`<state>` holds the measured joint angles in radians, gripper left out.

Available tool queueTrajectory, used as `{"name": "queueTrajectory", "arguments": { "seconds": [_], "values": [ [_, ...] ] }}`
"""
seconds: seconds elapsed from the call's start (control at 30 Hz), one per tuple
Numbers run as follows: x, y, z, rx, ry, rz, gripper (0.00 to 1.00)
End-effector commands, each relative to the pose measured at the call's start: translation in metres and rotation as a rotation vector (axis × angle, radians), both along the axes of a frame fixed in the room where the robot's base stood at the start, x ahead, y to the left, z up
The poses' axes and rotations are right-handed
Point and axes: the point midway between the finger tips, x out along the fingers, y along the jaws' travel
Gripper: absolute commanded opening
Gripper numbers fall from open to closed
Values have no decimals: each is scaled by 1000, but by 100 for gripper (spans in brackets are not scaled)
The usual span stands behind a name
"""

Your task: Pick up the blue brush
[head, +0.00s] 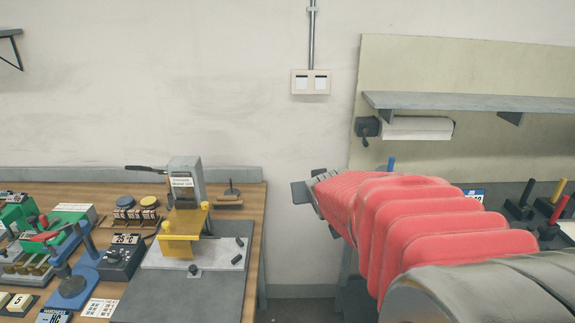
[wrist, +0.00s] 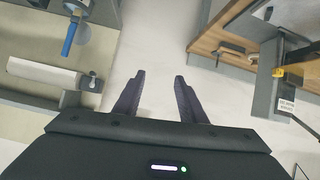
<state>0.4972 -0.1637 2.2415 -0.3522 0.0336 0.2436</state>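A blue upright handle (head: 391,163), which looks like the blue brush, stands on the right-hand bench in the head view. Its lower part is hidden behind my red-sleeved arm. A blue handle also shows at the upper left of the wrist view (wrist: 69,38), beside a pale round part. My gripper (wrist: 160,76) is open and empty, with its two dark fingers apart over the floor gap. In the head view my gripper (head: 316,209) is left of the blue handle, between the two benches, and is not touching it.
Yellow (head: 559,190), red (head: 560,209) and black (head: 527,191) handles stand in dark holders at right. A shelf (head: 470,101) and paper roll (head: 417,128) are above. A wooden bench (head: 255,200) with a yellow-and-grey press (head: 186,220) and several tools fills the left.

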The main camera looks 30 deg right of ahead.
Motion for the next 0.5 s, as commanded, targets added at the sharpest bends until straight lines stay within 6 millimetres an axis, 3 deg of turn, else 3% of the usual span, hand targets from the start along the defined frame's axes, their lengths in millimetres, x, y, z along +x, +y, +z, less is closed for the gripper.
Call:
{"name": "queueTrajectory", "arguments": {
  "seconds": [0.03, 0.23, 0.5],
  "values": [
    [5, -22, -3, -10, -20, -15, 38],
    [20, -98, -8, -63, -125, -66, 38],
    [19, -193, -25, -121, -264, -98, 38]
  ]
}}
